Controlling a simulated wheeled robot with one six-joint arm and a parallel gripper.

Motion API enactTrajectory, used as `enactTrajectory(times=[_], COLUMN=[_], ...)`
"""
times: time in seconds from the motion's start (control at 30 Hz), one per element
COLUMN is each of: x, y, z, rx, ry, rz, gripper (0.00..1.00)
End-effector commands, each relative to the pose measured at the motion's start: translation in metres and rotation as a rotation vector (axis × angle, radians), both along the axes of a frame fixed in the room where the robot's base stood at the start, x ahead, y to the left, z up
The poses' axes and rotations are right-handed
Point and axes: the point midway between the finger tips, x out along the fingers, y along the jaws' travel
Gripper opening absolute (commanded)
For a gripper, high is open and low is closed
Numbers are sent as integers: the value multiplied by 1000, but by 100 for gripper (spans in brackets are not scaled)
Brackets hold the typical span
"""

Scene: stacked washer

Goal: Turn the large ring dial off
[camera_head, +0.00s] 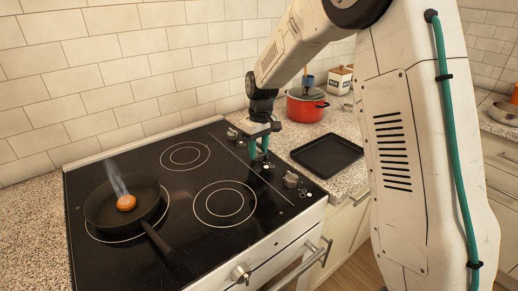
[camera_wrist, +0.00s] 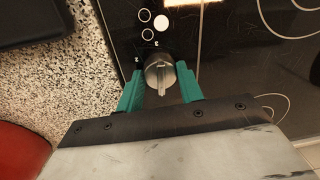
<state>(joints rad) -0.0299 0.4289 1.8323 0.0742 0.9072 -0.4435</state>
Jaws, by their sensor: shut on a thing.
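A round metal dial (camera_wrist: 160,74) with a raised grip bar sits on the black cooktop (camera_wrist: 222,60). My gripper (camera_wrist: 160,70) has a teal finger on each side of it and is shut on it. In the head view my gripper (camera_head: 259,152) reaches down to the control strip and mostly hides this dial. Other dials stand on the strip, one behind (camera_head: 232,134) and one in front (camera_head: 291,180). I cannot tell from labels which dial belongs to which ring. A black pan (camera_head: 96,207) holding an orange-brown piece of food (camera_head: 126,202), with smoke rising, covers the left ring.
A black tray (camera_head: 326,154) lies on the speckled counter right of the cooktop. A red pot (camera_head: 305,106) and a white box (camera_head: 340,80) stand behind it. A tiled wall (camera_head: 120,65) runs along the back. The oven front has a knob (camera_head: 241,272).

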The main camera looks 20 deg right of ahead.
Motion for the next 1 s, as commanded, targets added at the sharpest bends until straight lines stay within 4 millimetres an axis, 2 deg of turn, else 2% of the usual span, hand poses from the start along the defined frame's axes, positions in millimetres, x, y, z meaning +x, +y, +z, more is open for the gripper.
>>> enactTrajectory(times=[0.3, 0.77, 0.8, 0.83, 1.0], x=[3, 3, 3, 3, 2], y=[0, 0, 0, 0, 0], z=[2, 2, 2, 2, 1], rx=[0, -1, -1, -1, 0], ry=[-9, -8, -8, -8, -5], rz=[89, 100, 100, 100, 99], gripper=[14, 14, 48, 56, 58])
